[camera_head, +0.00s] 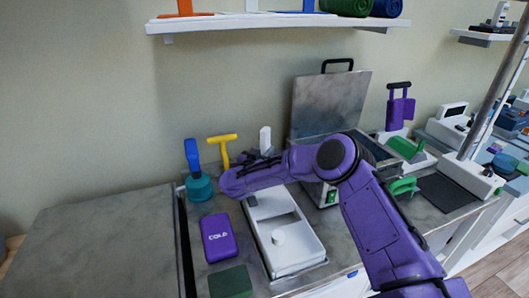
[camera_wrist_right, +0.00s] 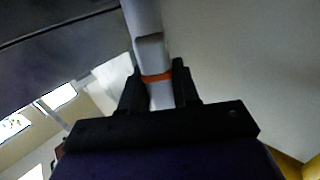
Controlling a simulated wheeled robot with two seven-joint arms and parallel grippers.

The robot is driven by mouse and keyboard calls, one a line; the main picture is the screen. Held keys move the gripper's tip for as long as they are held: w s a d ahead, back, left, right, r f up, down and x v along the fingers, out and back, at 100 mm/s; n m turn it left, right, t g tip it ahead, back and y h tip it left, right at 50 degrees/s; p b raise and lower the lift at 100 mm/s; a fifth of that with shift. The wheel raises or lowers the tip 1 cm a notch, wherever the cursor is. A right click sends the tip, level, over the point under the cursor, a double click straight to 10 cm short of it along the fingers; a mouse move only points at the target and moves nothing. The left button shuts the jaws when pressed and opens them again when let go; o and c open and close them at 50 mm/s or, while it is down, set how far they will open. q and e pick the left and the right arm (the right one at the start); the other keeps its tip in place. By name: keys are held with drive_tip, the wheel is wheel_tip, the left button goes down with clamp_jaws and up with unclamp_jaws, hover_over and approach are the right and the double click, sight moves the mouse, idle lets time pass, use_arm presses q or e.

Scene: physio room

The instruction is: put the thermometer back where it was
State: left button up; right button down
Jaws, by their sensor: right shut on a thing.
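My right gripper (camera_wrist_right: 158,90) is shut on a whitish, rod-like thing with an orange band (camera_wrist_right: 148,45), which looks like the thermometer. In the head view my right arm reaches left over the counter, and the gripper (camera_head: 262,158) is partly hidden by my own wrist. A white upright piece (camera_head: 265,138) stands out above it, probably the held thermometer. Its lower end is hidden. A white tray (camera_head: 308,252) lies below and in front of the gripper, with a small white cylinder (camera_head: 278,238) in it. My left gripper is not in view.
Left of the tray are a purple pack (camera_head: 218,240), a green block (camera_head: 231,282), a teal and blue item (camera_head: 199,186) and a yellow T-shaped tool (camera_head: 222,147). A metal box with raised lid (camera_head: 328,102) stands behind my arm. A shelf (camera_head: 270,21) hangs above. The far-left counter (camera_head: 100,245) is clear.

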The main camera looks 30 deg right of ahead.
drive_tip(key=shift+w+f, duration=0.25)
drive_tip(key=shift+f, duration=0.1)
drive_tip(key=shift+s, duration=0.1)
drive_tip(key=shift+f, duration=0.15)
drive_tip(key=shift+f+b, duration=0.35)
drive_tip(key=shift+b, duration=0.05)
drive_tip(key=c, duration=0.8)
unclamp_jaws()
drive_tip(key=shift+o, duration=0.2)
